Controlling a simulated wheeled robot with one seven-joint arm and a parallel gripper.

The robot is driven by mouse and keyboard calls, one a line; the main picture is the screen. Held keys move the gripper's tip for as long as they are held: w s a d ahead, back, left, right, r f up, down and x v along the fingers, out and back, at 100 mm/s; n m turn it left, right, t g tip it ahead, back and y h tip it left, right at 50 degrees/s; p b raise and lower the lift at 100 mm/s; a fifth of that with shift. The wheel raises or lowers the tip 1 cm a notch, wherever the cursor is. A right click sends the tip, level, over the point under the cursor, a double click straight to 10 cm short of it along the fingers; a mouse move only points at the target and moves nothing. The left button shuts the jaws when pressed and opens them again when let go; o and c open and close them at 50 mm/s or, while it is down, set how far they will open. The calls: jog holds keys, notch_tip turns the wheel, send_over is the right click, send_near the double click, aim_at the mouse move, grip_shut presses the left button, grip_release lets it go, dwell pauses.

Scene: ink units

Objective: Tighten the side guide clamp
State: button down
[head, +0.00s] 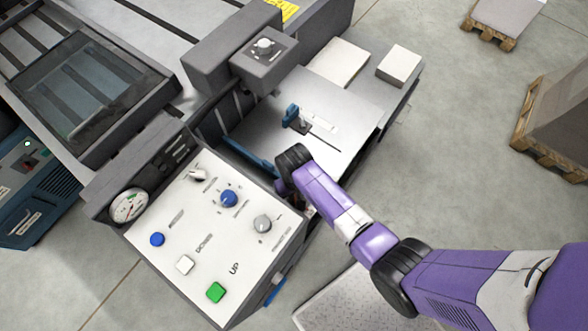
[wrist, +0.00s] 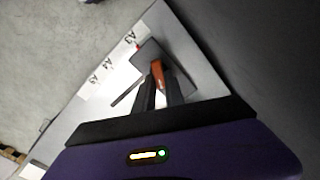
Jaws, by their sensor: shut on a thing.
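The side guide clamp shows in the wrist view as a dark block (wrist: 148,56) with an orange lever (wrist: 160,72). It sits beside a dark slot and a white scale (wrist: 108,68) with size marks on the plate. My gripper (wrist: 161,86) is shut on the orange lever, with one finger on each side. The lever and my fingertips cannot be made out there.
The control panel (head: 205,230) with knobs and buttons stands left of my arm. A dark overhanging head (head: 264,62) is behind the guide. White paper stacks (head: 399,65) lie at the back right. Pallets (head: 548,150) stand on the floor, with open floor between.

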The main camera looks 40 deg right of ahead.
jog(key=shift+m, duration=0.8)
jog(key=c, duration=1.4)
grip_release()
notch_tip(320, 180, up, 8)
jog(key=shift+f, duration=0.1)
